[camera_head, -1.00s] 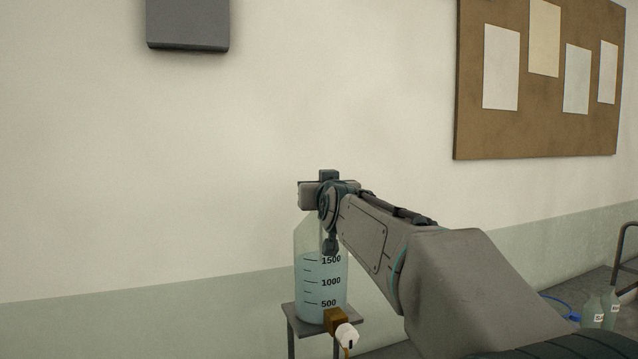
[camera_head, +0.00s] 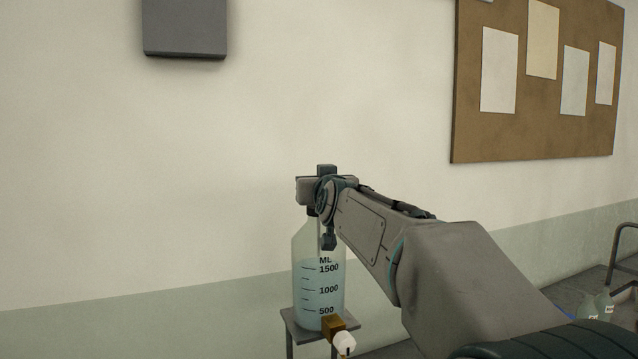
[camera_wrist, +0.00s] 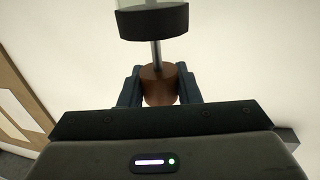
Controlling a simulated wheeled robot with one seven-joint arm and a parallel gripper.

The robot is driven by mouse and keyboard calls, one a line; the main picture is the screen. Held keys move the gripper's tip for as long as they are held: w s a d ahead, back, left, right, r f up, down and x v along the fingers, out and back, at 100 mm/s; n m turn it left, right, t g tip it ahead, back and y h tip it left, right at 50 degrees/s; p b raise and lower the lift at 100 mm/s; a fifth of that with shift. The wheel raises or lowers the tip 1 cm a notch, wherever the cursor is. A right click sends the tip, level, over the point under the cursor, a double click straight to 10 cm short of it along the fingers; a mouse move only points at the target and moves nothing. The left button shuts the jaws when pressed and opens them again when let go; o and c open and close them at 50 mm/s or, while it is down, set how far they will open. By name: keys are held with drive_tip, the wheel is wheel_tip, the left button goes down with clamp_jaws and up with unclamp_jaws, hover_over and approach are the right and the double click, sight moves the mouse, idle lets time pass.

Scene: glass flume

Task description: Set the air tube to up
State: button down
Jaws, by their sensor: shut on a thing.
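The clear bottle (camera_head: 318,285), part filled with pale blue liquid and marked in ML, stands upright on a small grey stand (camera_head: 362,326). In the wrist view, its black cap (camera_wrist: 153,21) shows at the top. A thin grey metal air tube (camera_wrist: 156,54) runs from the cap to a brown knob (camera_wrist: 158,86). My gripper (camera_wrist: 159,74) is shut on this knob, one dark finger on each side. In the head view, my gripper is above the bottle's neck; the knob and tube are hidden there. A length of tube stands between knob and cap.
A brown block with a white tap (camera_head: 344,343) is low on the bottle's front. The wall is close behind, with a grey box (camera_head: 184,28) and a pinboard (camera_head: 545,120) higher up. Small bottles (camera_head: 596,306) stand at the lower right.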

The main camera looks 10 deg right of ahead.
drive_tip(key=shift+r, duration=0.35)
drive_tip(key=c, duration=1.1)
unclamp_jaws()
drive_tip(key=shift+o, duration=0.2)
drive_tip(key=shift+f, duration=0.1)
drive_tip(key=shift+s, duration=0.1)
drive_tip(key=shift+s+f+b, duration=0.1)
drive_tip(key=shift+s+b, duration=0.15)
drive_tip(key=shift+b, duration=0.15)
drive_tip(key=s+b, duration=0.5)
drive_tip(key=s, duration=0.8)
